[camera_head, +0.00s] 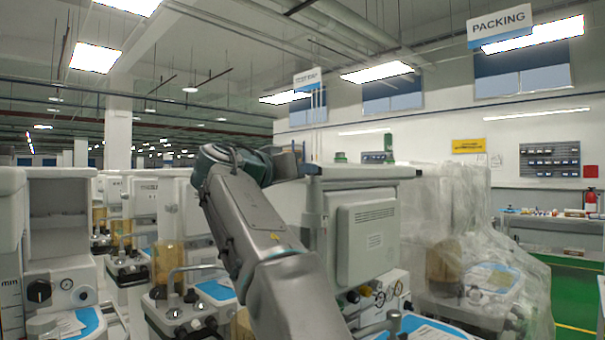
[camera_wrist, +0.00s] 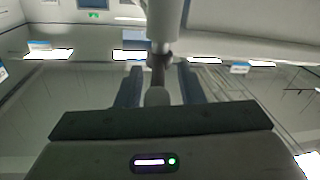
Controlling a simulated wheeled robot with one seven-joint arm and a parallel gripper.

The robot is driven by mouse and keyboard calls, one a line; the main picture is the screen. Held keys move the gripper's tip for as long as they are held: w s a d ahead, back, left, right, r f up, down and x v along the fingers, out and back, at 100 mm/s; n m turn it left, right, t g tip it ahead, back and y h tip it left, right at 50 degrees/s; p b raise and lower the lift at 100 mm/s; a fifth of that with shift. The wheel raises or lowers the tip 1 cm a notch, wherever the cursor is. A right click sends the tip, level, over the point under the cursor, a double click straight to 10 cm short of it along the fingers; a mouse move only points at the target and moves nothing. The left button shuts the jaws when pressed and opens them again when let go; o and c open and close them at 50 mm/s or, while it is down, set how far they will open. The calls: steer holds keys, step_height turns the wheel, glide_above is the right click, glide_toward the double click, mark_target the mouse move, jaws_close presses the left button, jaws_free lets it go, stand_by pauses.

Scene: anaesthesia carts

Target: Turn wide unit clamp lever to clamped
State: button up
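The wide unit (camera_head: 365,235) is a white cart with a vented, boxy housing, right of centre in the head view. My gripper (camera_head: 298,152) is at the left end of its top, partly hidden by my own arm. In the wrist view my gripper (camera_wrist: 160,74) has two dark blue fingers spread apart. Between them is a grey shaft with a rounded end (camera_wrist: 157,97), likely the clamp lever, below a white post (camera_wrist: 165,20). Gaps show on both sides of the shaft, so the fingers appear not to press on it. The lever cannot be made out in the head view.
A plastic-wrapped cart (camera_head: 480,260) stands close on the right. Other white carts (camera_head: 60,225) stand on the left. Green floor (camera_head: 575,290) shows at the far right. A small green-topped item (camera_head: 340,157) is on the wide unit's top.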

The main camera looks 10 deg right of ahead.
steer(key=b+v, duration=0.1)
steer(key=v, duration=1.1)
steer(key=shift+s+a, duration=0.25)
steer(key=shift+s, duration=0.05)
steer(key=s+d+f+n+g+y+p, duration=0.1)
steer(key=d+f+n+g+y+p, duration=0.15)
steer(key=d+f, duration=0.45)
steer(key=s+d+f+n+g+y+p, duration=0.15)
steer(key=d+f+n+y+p, duration=0.25)
steer(key=f, duration=0.6)
steer(key=s+f+g+y+p, duration=0.5)
steer(key=s+f+y+p, duration=0.2)
steer(key=s+f, duration=1.3)
steer(key=shift+s+d+f, duration=0.15)
steer(key=shift+s+d, duration=0.05)
steer(key=shift+s, duration=0.6)
steer(key=shift+n, duration=0.25)
